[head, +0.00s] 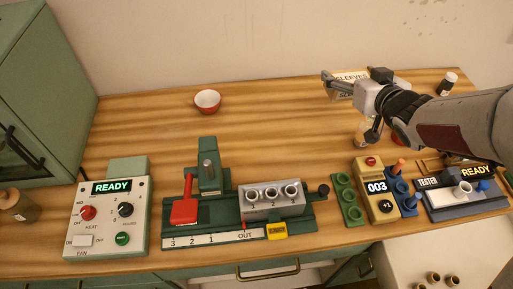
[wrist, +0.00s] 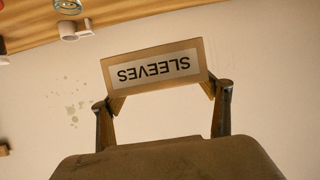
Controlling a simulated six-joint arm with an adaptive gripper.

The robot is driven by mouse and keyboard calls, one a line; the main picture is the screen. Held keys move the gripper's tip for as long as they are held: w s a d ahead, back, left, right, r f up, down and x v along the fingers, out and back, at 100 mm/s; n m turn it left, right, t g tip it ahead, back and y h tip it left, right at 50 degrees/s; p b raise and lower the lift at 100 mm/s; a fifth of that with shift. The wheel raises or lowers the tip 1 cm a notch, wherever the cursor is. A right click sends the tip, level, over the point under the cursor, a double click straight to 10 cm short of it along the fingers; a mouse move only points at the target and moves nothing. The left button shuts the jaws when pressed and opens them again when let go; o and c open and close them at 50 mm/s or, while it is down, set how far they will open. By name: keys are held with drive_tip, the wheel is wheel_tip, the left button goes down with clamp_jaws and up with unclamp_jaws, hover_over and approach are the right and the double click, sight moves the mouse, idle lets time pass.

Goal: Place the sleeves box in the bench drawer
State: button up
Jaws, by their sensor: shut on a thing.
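The sleeves box (head: 351,78) is tan with a white label reading SLEEVES. My gripper (head: 350,84) is shut on it near the back right of the bench. In the wrist view the box (wrist: 155,72) sits between the two fingertips (wrist: 165,90), its label upside down, with the pale wall behind it. The box appears held above the bench top. The bench's green front (head: 210,280) shows at the bottom edge of the head view, with handles. It is cut off there, and I cannot tell whether a drawer stands open.
A red bowl (head: 207,101) stands at the back. A heater panel (head: 107,212), a green fixture (head: 208,170), a counter block (head: 376,188) and a tester (head: 464,199) line the front. A pale surface with several small cups (head: 433,278) lies at lower right. The middle back is clear.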

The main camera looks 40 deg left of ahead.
drive_tip(key=s+a+f+n+g+y, duration=0.2)
drive_tip(key=s+a+n+g, duration=0.2)
drive_tip(key=s+a, duration=0.75)
wheel_tip(320, 180, down, 7)
drive_tip(key=w+a, duration=0.1)
drive_tip(key=w, duration=0.1)
drive_tip(key=shift+r+y, duration=0.2)
drive_tip(key=shift+y, duration=0.1)
drive_tip(key=shift+w, duration=0.1)
drive_tip(key=shift+f, duration=3.1)
drive_tip(key=shift+f, duration=1.9)
drive_tip(key=shift+f, duration=0.1)
drive_tip(key=o, duration=1.2)
